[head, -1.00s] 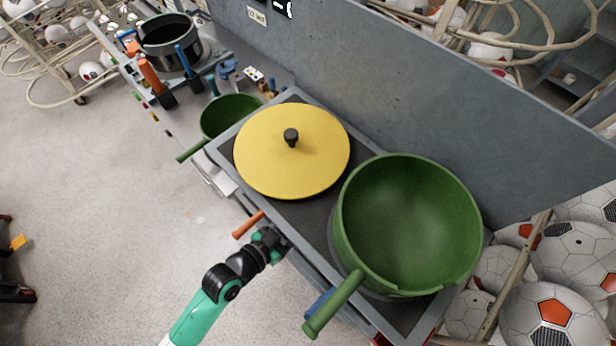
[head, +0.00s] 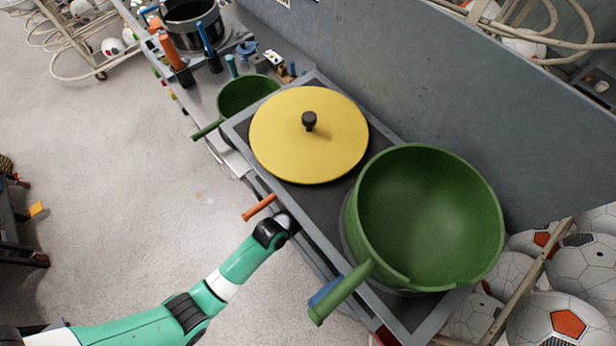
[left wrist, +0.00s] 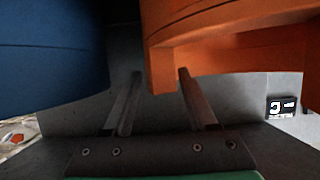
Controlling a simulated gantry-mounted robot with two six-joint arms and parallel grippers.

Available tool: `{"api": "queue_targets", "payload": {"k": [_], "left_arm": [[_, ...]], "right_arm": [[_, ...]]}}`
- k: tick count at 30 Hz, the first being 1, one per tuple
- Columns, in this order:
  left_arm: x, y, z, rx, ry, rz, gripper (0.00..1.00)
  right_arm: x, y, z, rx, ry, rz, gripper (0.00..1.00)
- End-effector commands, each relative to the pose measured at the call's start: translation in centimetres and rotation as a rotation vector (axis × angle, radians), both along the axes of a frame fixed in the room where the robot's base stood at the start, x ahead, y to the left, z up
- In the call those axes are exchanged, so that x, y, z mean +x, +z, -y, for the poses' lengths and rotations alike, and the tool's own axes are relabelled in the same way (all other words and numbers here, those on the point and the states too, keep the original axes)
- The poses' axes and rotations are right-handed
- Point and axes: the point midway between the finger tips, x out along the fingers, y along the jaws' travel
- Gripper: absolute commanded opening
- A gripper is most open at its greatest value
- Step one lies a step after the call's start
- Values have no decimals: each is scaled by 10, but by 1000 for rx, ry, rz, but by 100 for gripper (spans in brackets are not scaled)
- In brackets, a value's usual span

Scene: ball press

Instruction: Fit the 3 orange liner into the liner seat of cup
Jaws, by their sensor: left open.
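My left arm reaches in from the lower left of the head view to the front edge of the stove-like bench. Its gripper is hidden there behind the edge. In the left wrist view the left gripper (left wrist: 160,76) is open. A large orange piece (left wrist: 240,40) is ahead at upper right, its lower tab near the space between the fingertips; I cannot tell whether they touch. A blue piece (left wrist: 50,55) is at upper left. In the head view an orange rod (head: 259,207) sticks out beside my wrist. I cannot identify a liner or its seat. The right gripper is not in view.
A big green pan (head: 440,220) and a yellow lid (head: 308,145) sit on the bench top. A blue handle (head: 325,292) juts out below the pan. A smaller green pan (head: 245,95) and a black pot (head: 192,18) stand farther back. A grey wall (head: 420,80) rises behind.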

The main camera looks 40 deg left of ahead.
Motion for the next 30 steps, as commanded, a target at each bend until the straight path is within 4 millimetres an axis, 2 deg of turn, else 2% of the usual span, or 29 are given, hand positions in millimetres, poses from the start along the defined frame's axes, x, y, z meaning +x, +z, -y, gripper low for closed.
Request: {"api": "queue_targets", "payload": {"k": [7,15,17,30], "left_arm": [[2,-1,0,0,0,-1,56],[2,-1,0,0,0,-1,8],[2,-1,0,0,0,-1,0],[2,-1,0,0,0,-1,0]], "right_arm": [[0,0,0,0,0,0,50],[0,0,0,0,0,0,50],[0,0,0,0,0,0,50],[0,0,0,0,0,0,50]]}}
